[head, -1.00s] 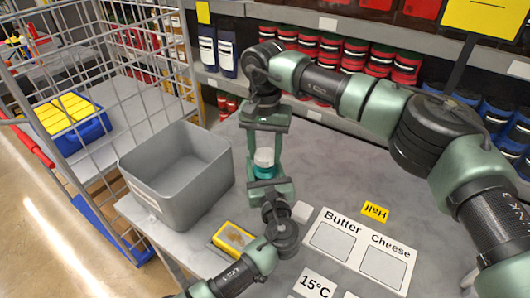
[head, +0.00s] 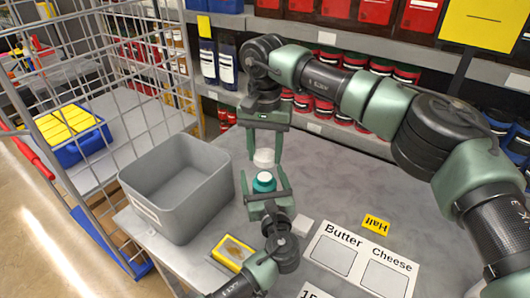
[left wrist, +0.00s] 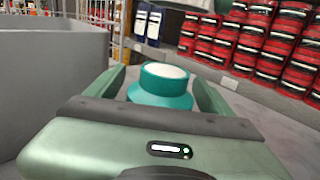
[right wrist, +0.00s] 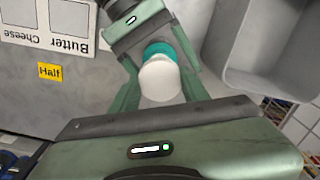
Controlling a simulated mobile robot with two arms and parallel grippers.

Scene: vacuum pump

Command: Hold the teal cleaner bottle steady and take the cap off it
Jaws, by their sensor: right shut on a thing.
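The teal cleaner bottle (head: 264,183) is upright above the grey table, between the fingers of my left gripper (head: 265,186). In the left wrist view its teal neck and pale top (left wrist: 165,71) are bare, and its lower body is hidden behind the gripper. My left gripper's fingers close around the bottle's sides. The white cap (head: 263,158) is in my right gripper (head: 264,153), just above the bottle and apart from it. In the right wrist view the cap (right wrist: 160,80) sits between the right fingers, overlapping the teal bottle (right wrist: 158,49) behind it.
A grey open bin (head: 178,190) stands left of the grippers. Shelves with red jars stand behind.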

